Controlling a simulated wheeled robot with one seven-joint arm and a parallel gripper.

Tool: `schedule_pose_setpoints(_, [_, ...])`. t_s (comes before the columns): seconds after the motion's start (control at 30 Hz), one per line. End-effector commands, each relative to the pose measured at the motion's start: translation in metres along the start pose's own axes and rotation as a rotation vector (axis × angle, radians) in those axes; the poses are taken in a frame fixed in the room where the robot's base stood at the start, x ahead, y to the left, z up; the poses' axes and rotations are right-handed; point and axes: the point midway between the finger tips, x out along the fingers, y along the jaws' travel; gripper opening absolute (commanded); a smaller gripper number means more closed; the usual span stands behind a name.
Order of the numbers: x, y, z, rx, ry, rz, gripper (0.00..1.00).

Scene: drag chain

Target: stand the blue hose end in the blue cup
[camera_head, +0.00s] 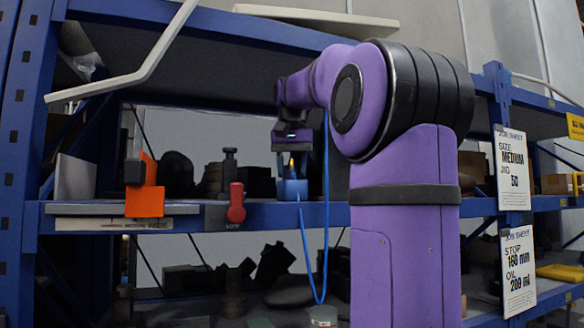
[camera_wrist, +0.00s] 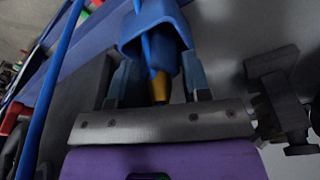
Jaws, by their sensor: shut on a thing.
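My gripper (camera_head: 292,152) points down over the blue cup (camera_head: 292,189), which stands near the front edge of the middle shelf. It is shut on the blue hose end (camera_wrist: 163,52), which has an orange-yellow part (camera_wrist: 160,87) between the fingers. In the wrist view the blue part of the hose end lies within the outline of the mouth of the cup (camera_wrist: 128,42). How deep it sits, and whether it touches the bottom, I cannot tell. The blue hose (camera_head: 326,200) hangs in a long loop below the shelf edge.
An orange plate (camera_head: 145,190) and a red lock tag (camera_head: 236,203) are at the shelf front, left of the cup. Dark parts (camera_head: 229,175) stand close on the cup's left. The upper shelf (camera_head: 220,30) is above my gripper. Job sheets (camera_head: 513,165) hang at the right.

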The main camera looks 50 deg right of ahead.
Motion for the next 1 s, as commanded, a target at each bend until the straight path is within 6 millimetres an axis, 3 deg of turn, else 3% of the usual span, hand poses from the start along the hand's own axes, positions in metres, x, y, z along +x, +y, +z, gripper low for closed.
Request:
schedule_pose_setpoints(0.17, [0.003,0.0,0.001,0.0,0.0,0.0,0.2])
schedule_pose_setpoints(0.2, [0.003,0.0,0.001,0.0,0.0,0.0,0.51])
schedule_pose_setpoints(0.3, [0.003,0.0,0.001,0.0,0.0,0.0,0.74])
schedule_pose_setpoints(0.67, [-0.002,0.0,0.0,0.0,0.002,0.0,0.74])
schedule_pose_setpoints(1.0, [-0.049,0.0,0.0,0.0,0.002,0.0,0.74])
